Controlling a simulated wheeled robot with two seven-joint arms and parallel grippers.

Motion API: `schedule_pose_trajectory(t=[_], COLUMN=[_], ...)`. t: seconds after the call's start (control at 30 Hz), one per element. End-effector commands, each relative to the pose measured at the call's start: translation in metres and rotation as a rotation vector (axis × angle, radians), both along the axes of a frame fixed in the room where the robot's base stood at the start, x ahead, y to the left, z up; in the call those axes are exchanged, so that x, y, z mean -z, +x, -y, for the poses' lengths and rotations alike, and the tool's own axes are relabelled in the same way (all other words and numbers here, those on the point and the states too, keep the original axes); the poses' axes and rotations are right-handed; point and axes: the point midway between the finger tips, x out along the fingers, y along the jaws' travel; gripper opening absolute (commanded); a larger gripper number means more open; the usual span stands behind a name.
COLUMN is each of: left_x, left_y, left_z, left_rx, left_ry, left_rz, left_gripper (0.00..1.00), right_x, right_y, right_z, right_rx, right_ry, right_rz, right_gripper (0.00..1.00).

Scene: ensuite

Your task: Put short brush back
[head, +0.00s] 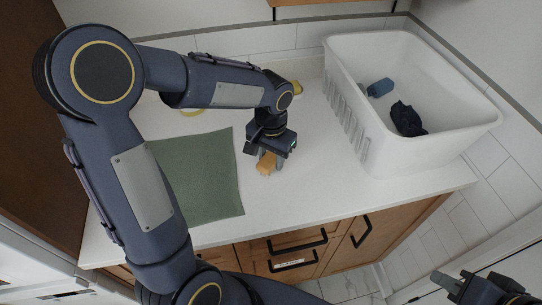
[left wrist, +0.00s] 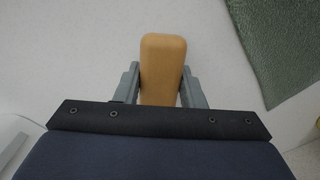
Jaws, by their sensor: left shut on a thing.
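The short brush shows as a rounded tan wooden piece (head: 266,164) under my left gripper (head: 266,158), above or on the white counter. In the left wrist view the tan piece (left wrist: 163,65) lies between the two grey fingers of my left gripper (left wrist: 160,85), which is shut on it. Its bristles are not visible. I cannot tell whether it touches the counter. My right gripper (head: 448,290) is partly in view at the lower right, far from the brush, over the floor.
A white bin (head: 370,135) stands on the counter (head: 290,205) at the right, holding a blue item (head: 380,88) and a dark crumpled item (head: 407,118). A green mat (head: 205,175) lies left of the brush. A yellow item (head: 297,88) is partly hidden behind my left arm.

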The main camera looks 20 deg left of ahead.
Motion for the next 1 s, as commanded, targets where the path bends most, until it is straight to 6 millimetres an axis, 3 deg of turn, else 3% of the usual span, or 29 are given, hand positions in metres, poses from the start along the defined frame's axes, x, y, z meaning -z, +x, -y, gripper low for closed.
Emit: schedule_pose_trajectory(t=[0.3, 0.33, 0.47, 0.77, 0.87, 1.0], left_x=[0.005, 0.003, 0.003, 0.001, -0.006, -0.03], left_y=[0.0, 0.0, 0.0, 0.0, 0.0, 0.001], left_z=[0.0, 0.0, 0.0, 0.0, 0.0, 0.0], left_rx=[0.0, 0.0, 0.0, 0.0, 0.0, 0.0], left_ry=[0.0, 0.0, 0.0, 0.0, 0.0, -0.001], left_rz=[0.0, 0.0, 0.0, 0.0, 0.002, 0.006], left_gripper=[0.11, 0.4, 0.57, 0.58, 0.58, 0.58], right_x=[0.004, 0.003, 0.003, 0.001, -0.001, -0.002], right_y=[0.0, 0.0, 0.0, 0.0, 0.0, 0.0], right_z=[0.0, 0.0, 0.0, 0.0, 0.0, 0.0], right_rx=[0.0, 0.0, 0.0, 0.0, 0.0, 0.0], right_ry=[0.0, 0.0, 0.0, 0.0, 0.0, 0.0], right_rz=[0.0, 0.0, 0.0, 0.0, 0.0, 0.0], right_gripper=[0.25, 0.25, 0.25, 0.25, 0.25, 0.25])
